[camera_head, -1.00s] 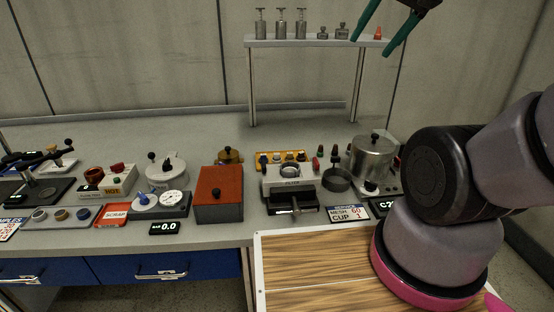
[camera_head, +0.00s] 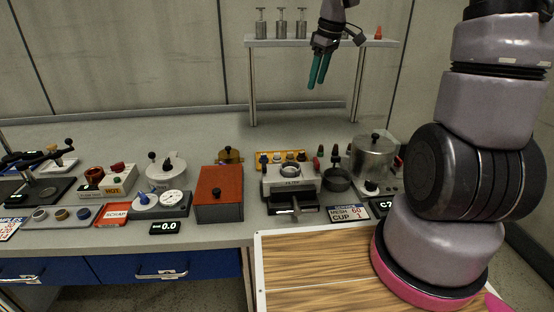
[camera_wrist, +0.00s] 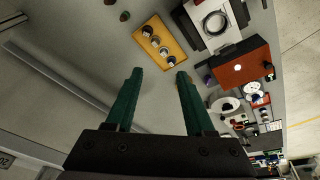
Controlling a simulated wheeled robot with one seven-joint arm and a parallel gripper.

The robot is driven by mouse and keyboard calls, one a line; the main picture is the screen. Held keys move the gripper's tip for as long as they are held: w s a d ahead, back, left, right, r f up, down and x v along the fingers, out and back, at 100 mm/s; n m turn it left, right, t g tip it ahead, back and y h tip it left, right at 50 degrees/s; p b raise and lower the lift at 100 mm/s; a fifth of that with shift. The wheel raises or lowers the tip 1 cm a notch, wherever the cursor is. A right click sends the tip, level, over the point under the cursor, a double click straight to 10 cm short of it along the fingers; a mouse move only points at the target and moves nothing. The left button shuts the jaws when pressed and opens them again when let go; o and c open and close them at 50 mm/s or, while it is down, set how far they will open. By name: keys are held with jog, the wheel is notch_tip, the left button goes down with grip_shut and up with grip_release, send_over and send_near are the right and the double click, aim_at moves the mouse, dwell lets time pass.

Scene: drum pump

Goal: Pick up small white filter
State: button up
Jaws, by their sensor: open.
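My gripper (camera_head: 317,84) hangs empty above the back of the bench, in front of the raised shelf, with its green fingers pointing down. In the wrist view the two fingers (camera_wrist: 160,73) stand apart with nothing between them. A yellow tray (camera_head: 257,155) lies on the bench below, behind the grey filter machine. It also shows in the wrist view (camera_wrist: 172,37), just beyond the fingertips. Several small round pieces with pale and dark parts sit in a row in it. I cannot tell which of them is the small white filter.
The grey filter machine (camera_head: 291,178) stands in front of the tray. A red-orange box (camera_head: 219,187) is left of it. A dark cup (camera_head: 337,181) and a metal pot (camera_head: 371,158) stand right. The shelf (camera_head: 330,43) holds several metal pieces. Bench behind the tray is clear.

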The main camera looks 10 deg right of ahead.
jog(key=w+a+f+n+g+y, duration=0.1)
jog(key=w+a+f+n, duration=0.3)
jog(key=f, duration=0.4)
jog(key=w+a+f+n+g+y, duration=0.1)
jog(key=w+f+n+y, duration=0.15)
jog(key=w+f, duration=0.45)
jog(key=n, duration=0.2)
send_near(277, 157)
jog(key=shift+w+a+f, duration=0.4)
jog(key=shift+a+f, duration=0.2)
jog(key=shift+a, duration=0.15)
jog(key=shift+h, duration=0.25)
jog(key=x, duration=0.5)
jog(key=shift+f, duration=0.4)
grip_shut()
